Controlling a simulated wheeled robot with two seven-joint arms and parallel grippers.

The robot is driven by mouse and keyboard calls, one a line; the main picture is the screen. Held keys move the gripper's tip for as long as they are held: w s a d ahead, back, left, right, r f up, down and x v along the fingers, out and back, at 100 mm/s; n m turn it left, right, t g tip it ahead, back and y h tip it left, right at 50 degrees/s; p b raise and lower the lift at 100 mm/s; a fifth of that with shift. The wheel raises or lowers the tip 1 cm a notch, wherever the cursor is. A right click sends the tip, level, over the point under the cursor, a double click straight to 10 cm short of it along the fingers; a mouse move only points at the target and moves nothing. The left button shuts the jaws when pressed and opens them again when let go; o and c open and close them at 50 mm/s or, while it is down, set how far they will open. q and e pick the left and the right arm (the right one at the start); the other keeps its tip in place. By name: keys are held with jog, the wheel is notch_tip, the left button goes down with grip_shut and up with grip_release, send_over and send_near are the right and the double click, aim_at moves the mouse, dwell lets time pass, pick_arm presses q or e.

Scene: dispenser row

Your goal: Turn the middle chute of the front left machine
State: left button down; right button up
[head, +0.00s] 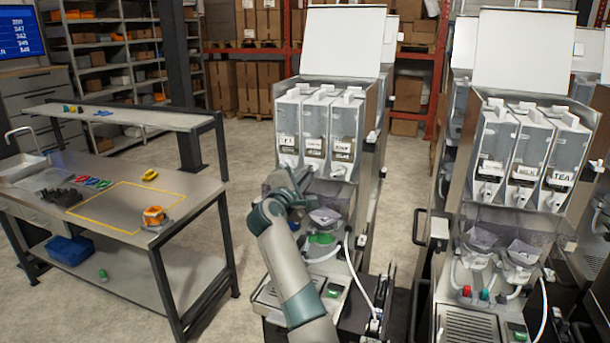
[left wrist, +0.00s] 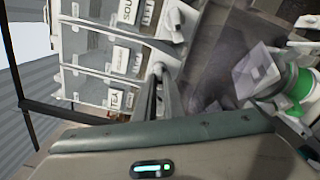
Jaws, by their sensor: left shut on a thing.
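The front left machine (head: 284,108) stands in the centre of the head view, with three clear canisters side by side and a white chute under each. My left gripper (head: 302,174) reaches up to the chutes from below, and its arm hides part of the machine's front. In the left wrist view my left gripper's fingers (left wrist: 160,80) are together on the middle chute (left wrist: 158,68), under the middle canister. Another chute (left wrist: 174,20) shows clear of the fingers. The third chute is hidden in that view. The right gripper is not in view.
Clear funnels (head: 326,217) sit below the chutes, close to my left arm. A second machine (head: 520,120) stands to the right. A workbench (head: 110,215) with a yellow-outlined area and small items is at the left. Open floor lies between bench and machine.

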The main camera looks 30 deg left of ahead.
pick_arm(q)
jog(key=shift+n, duration=0.5)
jog(key=shift+f, duration=0.1)
jog(key=c, duration=1.8)
grip_release()
jog(key=shift+c, duration=0.2)
